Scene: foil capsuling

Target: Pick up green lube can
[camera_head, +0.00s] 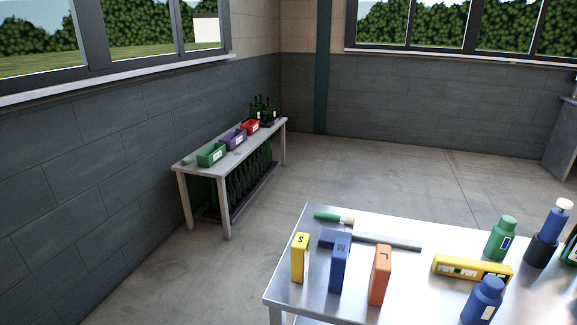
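A green can (500,240) with a narrower green cap and a small blue label stands upright on the near metal table (345,222), towards its right side. It is behind the yellow level and left of a dark holder. Nothing touches it that I can see. Neither of my grippers is in view.
Near the can are a yellow level (472,270), a blue bottle (483,300) and a blue white-topped tool (554,222) in a dark holder (540,252). Yellow (300,258), blue (339,264) and orange (379,275) blocks stand further left. A back table (190,168) carries bins and bottles.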

